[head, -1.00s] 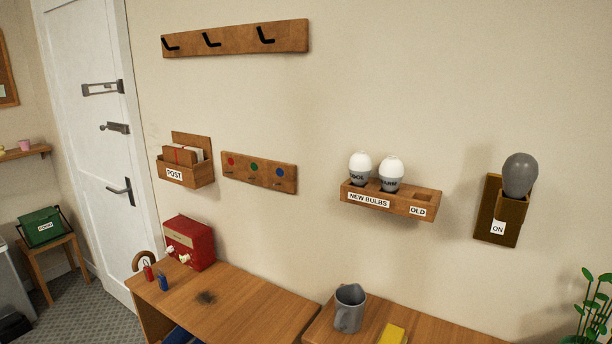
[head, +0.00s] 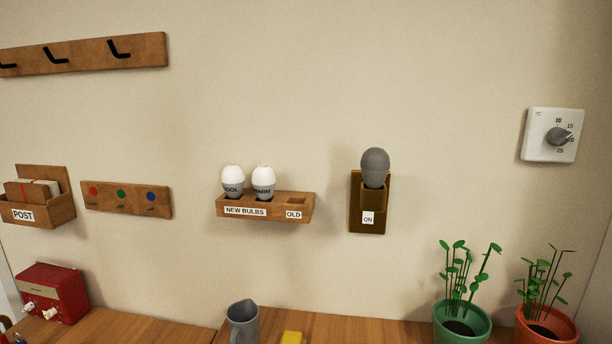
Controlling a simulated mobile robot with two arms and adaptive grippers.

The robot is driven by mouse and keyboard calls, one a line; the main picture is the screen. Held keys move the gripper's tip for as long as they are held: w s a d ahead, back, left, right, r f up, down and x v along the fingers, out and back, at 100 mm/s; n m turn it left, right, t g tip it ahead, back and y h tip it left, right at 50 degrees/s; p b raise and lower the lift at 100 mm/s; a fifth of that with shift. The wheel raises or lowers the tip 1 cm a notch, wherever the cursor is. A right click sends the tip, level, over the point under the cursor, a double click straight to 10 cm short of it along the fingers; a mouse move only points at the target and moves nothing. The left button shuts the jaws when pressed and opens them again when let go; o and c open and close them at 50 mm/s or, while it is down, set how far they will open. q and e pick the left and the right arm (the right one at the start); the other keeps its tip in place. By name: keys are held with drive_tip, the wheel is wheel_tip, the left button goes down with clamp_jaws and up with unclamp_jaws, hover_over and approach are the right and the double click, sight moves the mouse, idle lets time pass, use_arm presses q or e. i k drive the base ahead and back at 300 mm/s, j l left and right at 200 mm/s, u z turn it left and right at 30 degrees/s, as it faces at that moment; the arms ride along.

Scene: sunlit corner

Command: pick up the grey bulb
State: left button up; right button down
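The grey bulb (head: 375,165) stands upright in a brown wooden wall holder (head: 369,224) with a small tag reading ON. It is right of centre in the head view, with clear wall around and above it. Neither of my grippers shows in this view.
Left of the holder is a wooden wall rack (head: 307,204) with two white-topped bulbs over NEW BULBS and an empty slot over OLD. A thermostat (head: 551,135) is at the right. Below are a grey jug (head: 243,325), a green-potted plant (head: 463,326) and an orange-potted plant (head: 547,327).

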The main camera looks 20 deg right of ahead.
sight(375, 162)
drive_tip(key=z, duration=0.6)
drive_tip(key=i+j+z, duration=0.15)
drive_tip(key=j+z, duration=0.15)
drive_tip(key=i+j+z, duration=0.1)
drive_tip(key=j+z, duration=0.2)
drive_tip(key=i+j+z, duration=0.1)
drive_tip(key=j+z, duration=0.25)
drive_tip(key=j, duration=0.1)
